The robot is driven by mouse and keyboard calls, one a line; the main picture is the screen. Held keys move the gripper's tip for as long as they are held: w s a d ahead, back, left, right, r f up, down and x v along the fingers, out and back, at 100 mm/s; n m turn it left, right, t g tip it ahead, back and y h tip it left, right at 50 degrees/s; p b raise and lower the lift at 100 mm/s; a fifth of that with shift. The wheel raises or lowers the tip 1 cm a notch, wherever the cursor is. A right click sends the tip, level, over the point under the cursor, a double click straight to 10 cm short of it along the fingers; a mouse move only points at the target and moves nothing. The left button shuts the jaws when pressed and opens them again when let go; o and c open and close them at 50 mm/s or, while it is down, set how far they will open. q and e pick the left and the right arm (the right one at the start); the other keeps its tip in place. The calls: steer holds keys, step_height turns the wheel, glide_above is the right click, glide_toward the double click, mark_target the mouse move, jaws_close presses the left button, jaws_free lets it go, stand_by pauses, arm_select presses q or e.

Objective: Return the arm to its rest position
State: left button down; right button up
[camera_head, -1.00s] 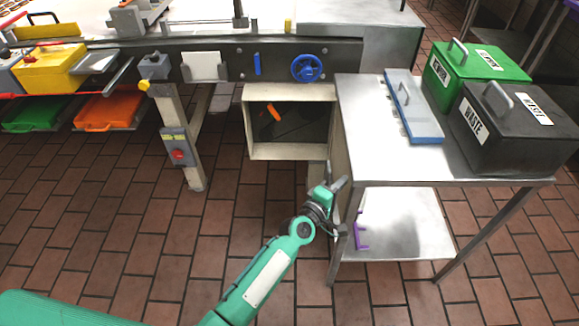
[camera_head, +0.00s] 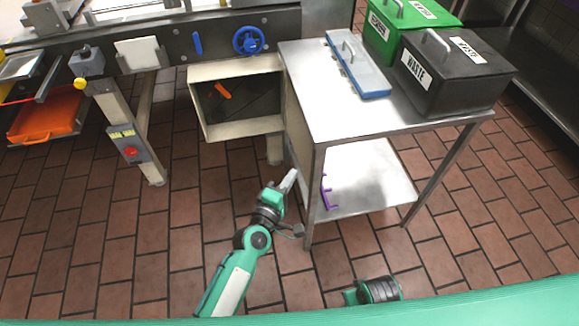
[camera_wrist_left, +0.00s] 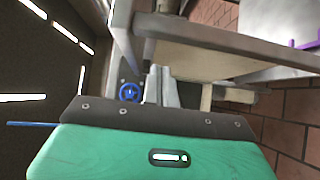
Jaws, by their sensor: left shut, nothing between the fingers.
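My left gripper (camera_head: 288,181) is in the lower middle of the head view, on my green arm that comes up from below. It is shut and empty. Its tips point up and to the right, just left of the metal table's near leg. I cannot tell whether they touch the table. In the left wrist view its grey fingers (camera_wrist_left: 163,86) lie together with nothing held, above the green wrist housing. My right gripper is not in view.
The metal side table (camera_head: 330,110) stands right of the gripper, with a lower shelf (camera_head: 370,180). It bears a blue-edged tray (camera_head: 372,80), a green box (camera_head: 385,35) and a black waste box (camera_head: 450,85). An open cream compartment (camera_head: 200,115) is behind. Tiled floor lies clear at left.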

arm_select(q)
steer(key=shift+s+a, duration=0.1)
steer(key=shift+s, duration=0.3)
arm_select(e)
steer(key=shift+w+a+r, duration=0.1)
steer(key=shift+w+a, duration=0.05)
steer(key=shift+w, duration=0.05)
